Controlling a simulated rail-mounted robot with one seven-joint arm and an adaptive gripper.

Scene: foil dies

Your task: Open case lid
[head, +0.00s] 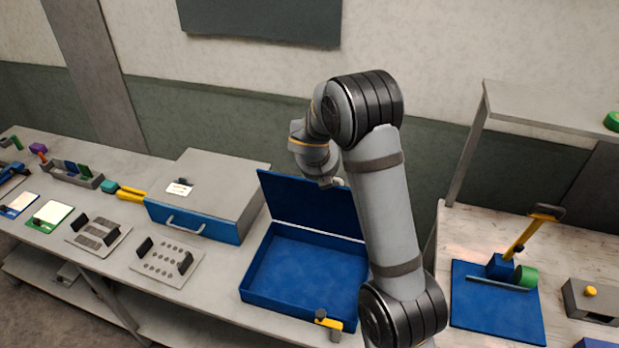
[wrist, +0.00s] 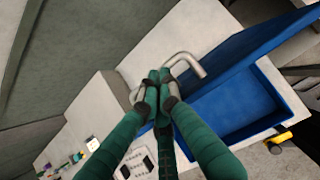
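The blue case (head: 262,301) stands on the bench in the middle of the head view. Its blue lid (head: 300,206) stands up steeply at the back edge, and the inside looks empty. In the wrist view the lid (wrist: 245,52) slants above the open case (wrist: 275,122). A bent metal handle (wrist: 188,62) shows beside the lid. My gripper (wrist: 158,78) has its green fingers brought together at this handle, and they appear shut on it. The fingers hide part of the bar. In the head view my arm covers the lid's right side and most of the gripper.
A closed grey-topped case (head: 215,185) stands just left. Plates with black blocks (head: 168,262) and small tools lie farther left. A yellow-handled tool (head: 328,320) is at the open case's front right corner. A second bench with a blue mat (head: 480,312) is at right.

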